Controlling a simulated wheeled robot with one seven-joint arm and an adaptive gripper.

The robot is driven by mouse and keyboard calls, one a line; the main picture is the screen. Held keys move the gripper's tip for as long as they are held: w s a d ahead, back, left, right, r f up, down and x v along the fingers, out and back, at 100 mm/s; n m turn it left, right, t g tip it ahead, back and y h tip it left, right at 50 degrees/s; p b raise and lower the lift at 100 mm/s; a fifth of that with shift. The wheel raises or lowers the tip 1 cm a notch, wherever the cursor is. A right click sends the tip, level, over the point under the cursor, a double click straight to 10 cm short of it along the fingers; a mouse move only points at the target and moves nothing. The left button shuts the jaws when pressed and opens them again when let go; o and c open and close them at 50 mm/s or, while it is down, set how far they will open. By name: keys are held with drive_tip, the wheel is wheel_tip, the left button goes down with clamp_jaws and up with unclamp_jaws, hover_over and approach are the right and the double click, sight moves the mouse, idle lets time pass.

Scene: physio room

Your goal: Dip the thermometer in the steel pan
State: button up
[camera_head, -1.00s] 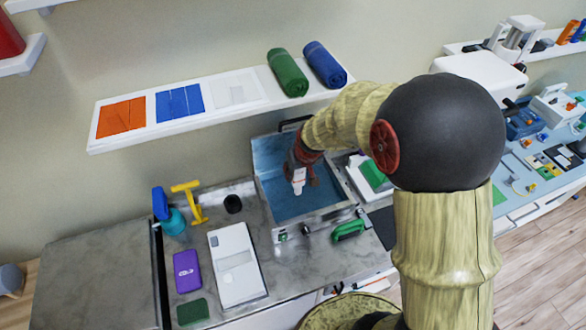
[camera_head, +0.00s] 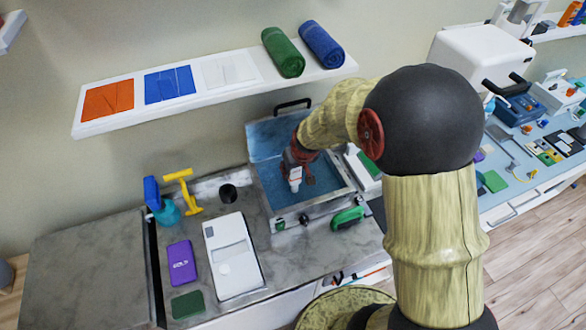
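The steel pan (camera_head: 317,211) is a rectangular metal basin with blue inside, set at the counter's back right, its hinged-looking back raised. My gripper (camera_head: 301,177) reaches down over the pan from the upper right, its reddish-brown fingers inside the pan's outline. It appears shut on a small white piece with an orange mark, which I take to be the thermometer (camera_head: 295,176). The piece points down toward the blue surface. I cannot tell whether its lower end touches that surface.
A green-handled item (camera_head: 347,218) lies at the pan's front right. A shelf (camera_head: 215,98) with towels hangs above.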

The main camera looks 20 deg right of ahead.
drive_tip(key=shift+f+b, duration=2.25)
drive_tip(key=shift+f, duration=0.55)
drive_tip(key=shift+r, duration=0.1)
idle(1.4)
wheel_tip(320, 180, up, 12)
drive_tip(key=p, duration=0.7)
idle(0.6)
idle(1.3)
